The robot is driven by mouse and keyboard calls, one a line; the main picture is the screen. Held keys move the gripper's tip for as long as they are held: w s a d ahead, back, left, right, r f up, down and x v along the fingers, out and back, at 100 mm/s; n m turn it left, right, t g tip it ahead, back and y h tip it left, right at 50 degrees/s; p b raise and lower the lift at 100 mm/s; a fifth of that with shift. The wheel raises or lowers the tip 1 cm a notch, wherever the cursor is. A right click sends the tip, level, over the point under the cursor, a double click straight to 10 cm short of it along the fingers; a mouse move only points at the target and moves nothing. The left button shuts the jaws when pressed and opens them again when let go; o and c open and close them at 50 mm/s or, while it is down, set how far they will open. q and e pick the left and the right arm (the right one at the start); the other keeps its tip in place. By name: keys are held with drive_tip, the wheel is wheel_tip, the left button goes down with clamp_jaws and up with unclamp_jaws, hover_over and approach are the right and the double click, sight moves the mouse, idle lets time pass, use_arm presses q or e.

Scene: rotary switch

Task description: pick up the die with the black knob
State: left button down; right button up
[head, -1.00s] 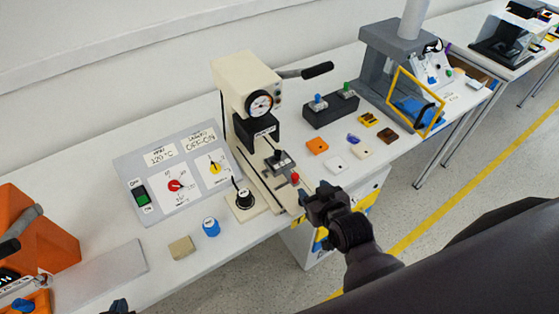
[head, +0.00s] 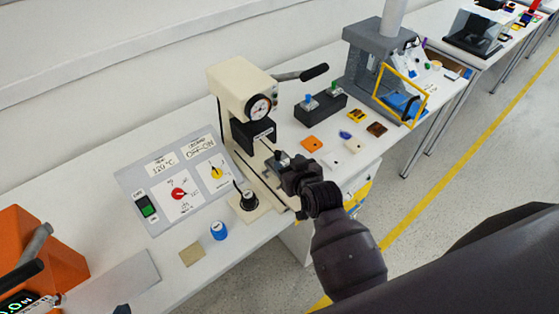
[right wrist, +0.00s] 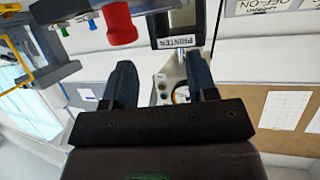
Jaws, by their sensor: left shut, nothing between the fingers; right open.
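A red knob (right wrist: 118,22) shows close above the fingers there. My left gripper (head: 122,309) shows only as a dark tip at the bottom edge, shut and empty.
A dark rack (head: 320,108) holds dies with blue and green knobs. Small coloured blocks, one orange (head: 312,144), lie to the right. A control panel (head: 179,182) and a blue knob piece (head: 218,230) are to the left. A yellow-framed grey machine (head: 375,60) stands at the back right.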

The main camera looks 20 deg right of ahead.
sight(279, 154)
drive_tip(key=shift+p+x, duration=0.35)
drive_tip(key=shift+x, duration=2.75)
drive_tip(key=shift+a+r, duration=0.15)
drive_tip(key=shift+r, duration=0.05)
clamp_jaws()
